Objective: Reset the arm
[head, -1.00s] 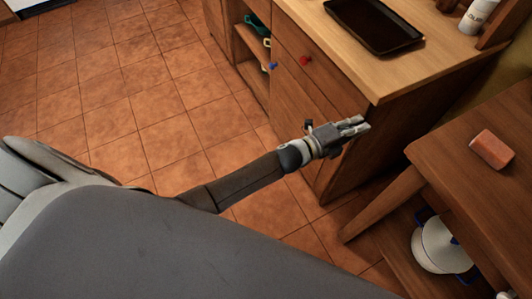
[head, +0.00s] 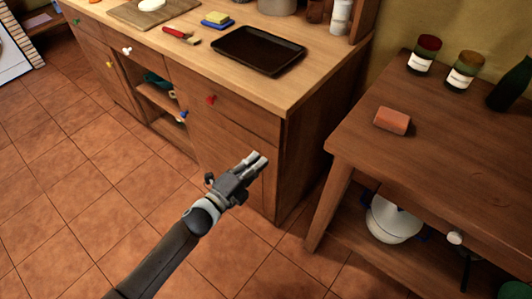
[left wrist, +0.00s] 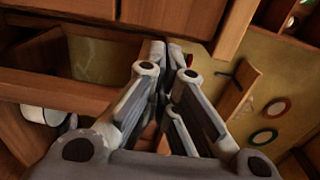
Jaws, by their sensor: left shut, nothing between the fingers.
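My left gripper (head: 256,165) shows in the middle of the head view, its arm coming in from the bottom left. Its fingers are together with nothing between them. It is in front of the wooden counter (head: 232,135) and appears not to touch it. In the left wrist view, the fingers (left wrist: 168,62) point up and away and meet at the tips. My right gripper shows in neither view.
A black tray (head: 259,50), a red-handled tool (head: 178,34) and a sponge (head: 216,19) are on the counter. The tiled floor (head: 70,190) at left is clear.

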